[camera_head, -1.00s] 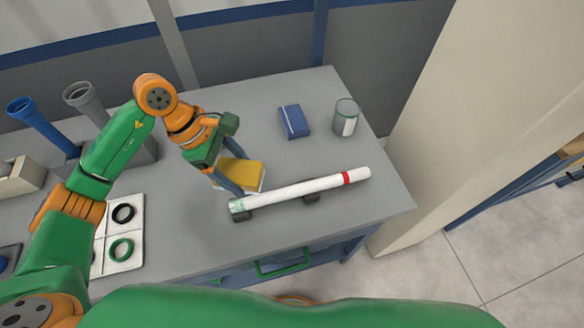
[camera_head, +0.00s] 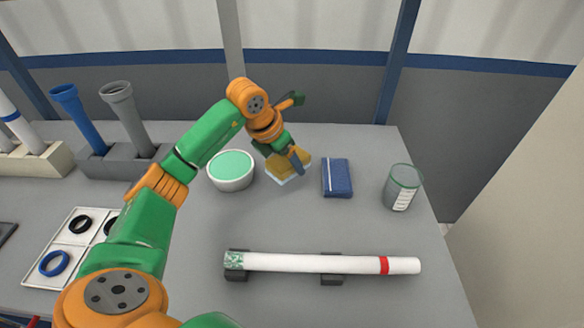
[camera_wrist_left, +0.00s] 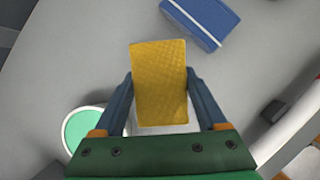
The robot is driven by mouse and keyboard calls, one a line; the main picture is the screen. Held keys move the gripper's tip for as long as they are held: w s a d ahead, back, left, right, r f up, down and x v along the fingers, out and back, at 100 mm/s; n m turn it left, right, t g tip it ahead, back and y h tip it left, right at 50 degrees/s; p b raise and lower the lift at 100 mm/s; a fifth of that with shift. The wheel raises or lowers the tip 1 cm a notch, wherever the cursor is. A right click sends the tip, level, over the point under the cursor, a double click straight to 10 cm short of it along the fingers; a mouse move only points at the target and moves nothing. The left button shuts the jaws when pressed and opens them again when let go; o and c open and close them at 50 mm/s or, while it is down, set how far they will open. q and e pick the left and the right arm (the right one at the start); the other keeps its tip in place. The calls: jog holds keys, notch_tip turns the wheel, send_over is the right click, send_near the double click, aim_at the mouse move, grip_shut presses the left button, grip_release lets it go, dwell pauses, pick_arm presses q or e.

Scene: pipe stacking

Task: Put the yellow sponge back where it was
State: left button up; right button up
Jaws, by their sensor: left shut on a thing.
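The yellow sponge (camera_head: 291,165) is in my left gripper (camera_head: 290,168), near the back of the table, between a white tub with a green top and a blue box. In the left wrist view the sponge (camera_wrist_left: 159,82) sits between the two fingers of the gripper (camera_wrist_left: 160,95), which are shut on its sides. A pale layer shows along its lower edge. I cannot tell whether the sponge touches the table. My right gripper is not in view.
The green-topped tub (camera_head: 231,170) is close on the left of the sponge, the blue box (camera_head: 337,178) on the right. A glass jar (camera_head: 402,187) stands farther right. A white pipe with a red band (camera_head: 320,263) lies on black holders in front. Table between is clear.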

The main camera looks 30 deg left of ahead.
aim_at(274, 161)
pick_arm(q)
jog(key=f, duration=0.1)
jog(key=w+f, duration=0.1)
jog(key=f, duration=0.1)
jog(key=w+a+f+p, duration=0.1)
jog(key=f, duration=0.1)
jog(key=shift+f, duration=0.55)
jog(key=shift+f, duration=0.1)
jog(key=o, duration=1.2)
jog(key=shift+o, duration=0.2)
jog(key=shift+r, duration=0.25)
jog(key=v, duration=1.2)
jog(key=shift+f, duration=0.1)
